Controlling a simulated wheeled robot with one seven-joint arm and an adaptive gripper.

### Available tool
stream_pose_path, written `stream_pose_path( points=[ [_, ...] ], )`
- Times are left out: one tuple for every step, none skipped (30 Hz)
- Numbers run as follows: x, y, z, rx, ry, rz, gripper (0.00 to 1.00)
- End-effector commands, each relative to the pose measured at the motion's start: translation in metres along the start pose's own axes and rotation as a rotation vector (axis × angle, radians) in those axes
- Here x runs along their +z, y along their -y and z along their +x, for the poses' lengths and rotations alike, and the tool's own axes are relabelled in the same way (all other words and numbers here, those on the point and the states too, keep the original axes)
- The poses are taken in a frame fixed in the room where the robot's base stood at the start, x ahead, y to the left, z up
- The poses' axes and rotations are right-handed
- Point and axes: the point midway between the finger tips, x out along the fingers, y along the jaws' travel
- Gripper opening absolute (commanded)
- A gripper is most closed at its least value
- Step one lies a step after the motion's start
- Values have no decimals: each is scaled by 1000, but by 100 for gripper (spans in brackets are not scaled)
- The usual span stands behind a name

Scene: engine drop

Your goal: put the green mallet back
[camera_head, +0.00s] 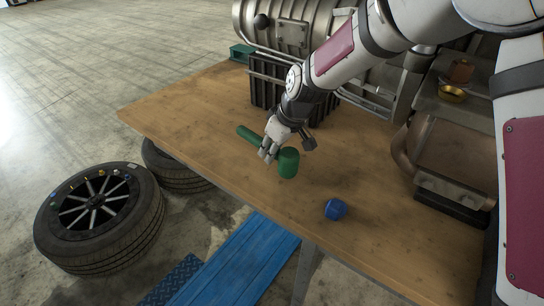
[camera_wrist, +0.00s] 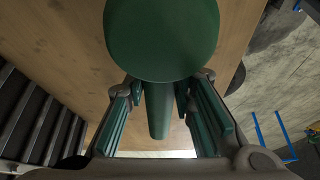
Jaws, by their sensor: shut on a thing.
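The green mallet (camera_head: 288,162) is at the middle of the wooden table (camera_head: 210,110) in the head view, its handle pointing to the upper left and its round head to the lower right. My gripper (camera_head: 268,154) is shut on the mallet's handle close to the head. In the wrist view the mallet's head (camera_wrist: 160,38) fills the top middle, and the handle runs down between the fingers of my gripper (camera_wrist: 160,105). I cannot tell whether the mallet touches the table.
A blue object (camera_head: 335,209) lies on the table to the lower right of the mallet. A black ribbed crate (camera_head: 268,88) and a large metal engine part (camera_head: 290,30) stand behind. A metal housing (camera_head: 455,150) is at the right. Tyres (camera_head: 98,218) lie on the floor at the left.

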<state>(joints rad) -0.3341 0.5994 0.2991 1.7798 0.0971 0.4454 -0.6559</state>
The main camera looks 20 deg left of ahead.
Motion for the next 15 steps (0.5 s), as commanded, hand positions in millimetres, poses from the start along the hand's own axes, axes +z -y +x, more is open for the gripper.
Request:
stream_pose_path(
  points=[
    [6, 4, 8, -7, 8, 1, 0],
    [8, 4, 11, -6, 7, 0, 0],
    [9, 4, 15, -6, 7, 0, 0],
    [10, 3, 17, -5, 5, 0, 0],
    [10, 3, 19, -4, 4, -1, 0],
    [10, 3, 20, -4, 4, -1, 0],
    [11, 3, 21, -4, 4, -1, 0],
    [11, 3, 21, -4, 4, -1, 0],
    [11, 3, 21, -3, 4, -1, 0],
    [11, 3, 21, -3, 4, -1, 0],
    [11, 3, 21, -4, 4, -1, 0],
    [11, 3, 21, -4, 4, -1, 0],
    [11, 3, 21, -4, 5, -1, 30],
    [11, 3, 21, -4, 5, -1, 37],
    [11, 3, 21, -4, 5, -1, 44]
  ],
)
